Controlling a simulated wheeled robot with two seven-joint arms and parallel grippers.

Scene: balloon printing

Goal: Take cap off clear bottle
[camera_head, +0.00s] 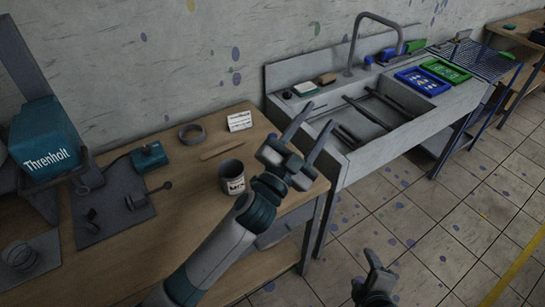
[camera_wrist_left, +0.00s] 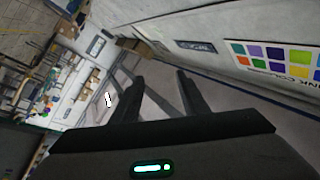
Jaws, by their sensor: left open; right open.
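I cannot make out a clear bottle or its cap in either view. My left gripper (camera_head: 314,122) is open and empty, raised over the right end of the wooden bench near the sink. Its two dark fingers also show spread apart in the left wrist view (camera_wrist_left: 160,85), with nothing between them. My right gripper (camera_head: 368,275) is open at the bottom edge of the head view, over the tiled floor, and only partly in view.
The wooden bench (camera_head: 190,205) holds a dark labelled mug (camera_head: 233,184), a grey ring (camera_head: 192,142), a white card (camera_head: 239,121), a flat stick (camera_head: 222,149) and a teal Threnholt machine (camera_head: 45,140). The sink (camera_head: 350,145) has blue (camera_head: 422,81) and green (camera_head: 446,71) trays beside it.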

